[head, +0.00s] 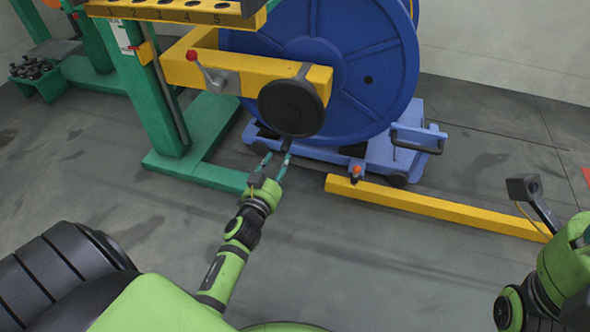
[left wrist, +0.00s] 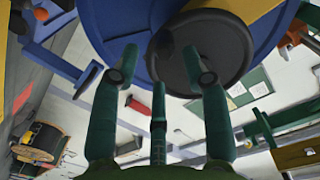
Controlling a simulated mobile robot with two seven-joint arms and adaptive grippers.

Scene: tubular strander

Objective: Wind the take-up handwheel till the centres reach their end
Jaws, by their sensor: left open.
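The take-up handwheel (head: 291,107) is a black disc on the front of a yellow beam (head: 190,68), before a large blue reel (head: 365,60). A short dark piece hangs at its lower edge; I cannot tell if it is the handle. In the left wrist view the handwheel (left wrist: 222,45) lies beyond the fingertips (left wrist: 160,72), mostly toward the right finger. I see nothing held, and contact is unclear. The centres are not clearly visible. My right gripper is out of view.
A blue carriage (head: 340,158) stands under the reel, with a blue-grey handle frame (head: 418,138) at its right. A green upright (head: 150,95) stands left. The front floor is clear.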

